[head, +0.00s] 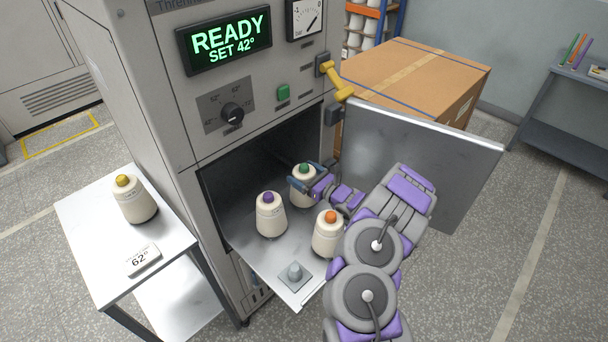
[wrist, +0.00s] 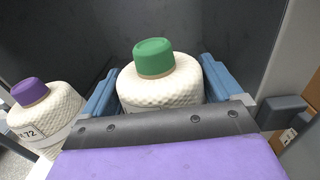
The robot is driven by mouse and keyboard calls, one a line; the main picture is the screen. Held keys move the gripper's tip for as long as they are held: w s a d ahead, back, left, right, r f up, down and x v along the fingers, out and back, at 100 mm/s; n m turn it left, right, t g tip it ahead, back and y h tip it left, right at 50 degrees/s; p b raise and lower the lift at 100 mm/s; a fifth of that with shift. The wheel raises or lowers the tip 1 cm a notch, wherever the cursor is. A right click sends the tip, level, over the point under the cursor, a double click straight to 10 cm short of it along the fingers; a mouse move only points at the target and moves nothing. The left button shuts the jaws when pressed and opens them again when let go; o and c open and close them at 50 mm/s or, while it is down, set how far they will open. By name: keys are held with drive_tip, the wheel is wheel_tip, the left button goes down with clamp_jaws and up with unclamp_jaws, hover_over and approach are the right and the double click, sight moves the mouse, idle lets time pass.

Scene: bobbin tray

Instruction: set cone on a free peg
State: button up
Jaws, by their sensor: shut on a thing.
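My gripper (head: 316,182) reaches into the open machine chamber and is shut on the green-capped cone (head: 303,187). In the wrist view its blue fingers press on both sides of the green-capped cone (wrist: 158,82). The cone is upright at the back right of the tray (head: 250,258); its base is hidden, so I cannot tell whether it rests on a peg. A purple-capped cone (head: 270,216) and an orange-capped cone (head: 328,235) stand on the tray. A yellow-capped cone (head: 136,200) stands on the side table.
The side table (head: 85,215) at left also holds a label reading 62° (head: 143,260). The chamber door (head: 420,150) stands open at right, close to my arm. A display (head: 224,40) reads READY, SET 42°. A cardboard box (head: 415,80) stands behind the door.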

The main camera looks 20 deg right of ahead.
drive_tip(key=shift+f+b, duration=0.45)
drive_tip(key=shift+f, duration=0.35)
drive_tip(key=o, duration=1.4)
drive_tip(key=shift+r, duration=0.1)
